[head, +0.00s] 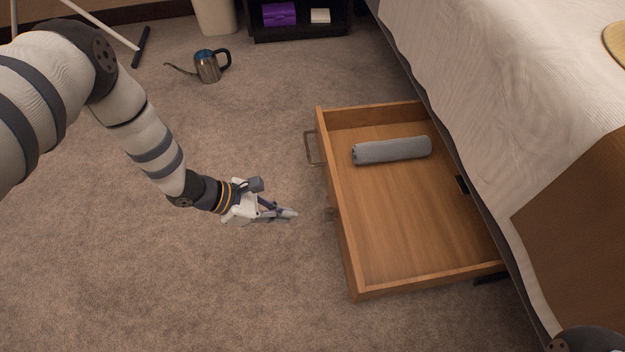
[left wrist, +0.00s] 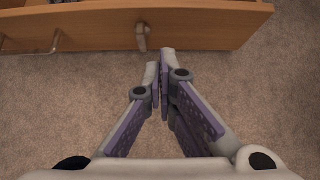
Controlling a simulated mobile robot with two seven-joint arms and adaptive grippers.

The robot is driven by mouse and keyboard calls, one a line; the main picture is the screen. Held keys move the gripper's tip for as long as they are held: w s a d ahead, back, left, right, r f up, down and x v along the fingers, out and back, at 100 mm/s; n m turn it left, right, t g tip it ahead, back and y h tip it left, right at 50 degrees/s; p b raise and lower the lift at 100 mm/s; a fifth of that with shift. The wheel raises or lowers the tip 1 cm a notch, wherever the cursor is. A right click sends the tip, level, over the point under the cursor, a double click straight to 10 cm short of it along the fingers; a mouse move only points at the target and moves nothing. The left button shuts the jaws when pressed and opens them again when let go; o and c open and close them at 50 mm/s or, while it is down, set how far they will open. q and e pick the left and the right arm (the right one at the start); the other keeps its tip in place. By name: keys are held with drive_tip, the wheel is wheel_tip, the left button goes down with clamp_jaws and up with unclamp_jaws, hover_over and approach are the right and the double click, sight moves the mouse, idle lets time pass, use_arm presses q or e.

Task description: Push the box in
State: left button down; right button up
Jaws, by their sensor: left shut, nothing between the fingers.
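The box is a wooden drawer (head: 346,225) pulled out from under the bed on the right in the head view. A rolled grey towel (head: 391,150) lies inside it. My right gripper is not visible.
The bed (head: 500,70) with a pale cover stands over the drawer's right side. A metal kettle (head: 208,66) stands on the carpet at the upper left. A dark shelf (head: 300,30) is at the back.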

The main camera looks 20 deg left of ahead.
use_arm(q)
drive_tip(key=b, duration=0.4)
approach(340, 223)
wheel_tip(340, 223, down, 3)
drive_tip(key=w+d, duration=0.1)
drive_tip(key=w+d+b, duration=0.1)
drive_tip(key=shift+d, duration=0.5)
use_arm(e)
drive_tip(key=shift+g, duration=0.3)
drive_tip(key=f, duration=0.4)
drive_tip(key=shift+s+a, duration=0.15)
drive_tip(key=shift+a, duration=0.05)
use_arm(q)
drive_tip(key=shift+r, duration=0.1)
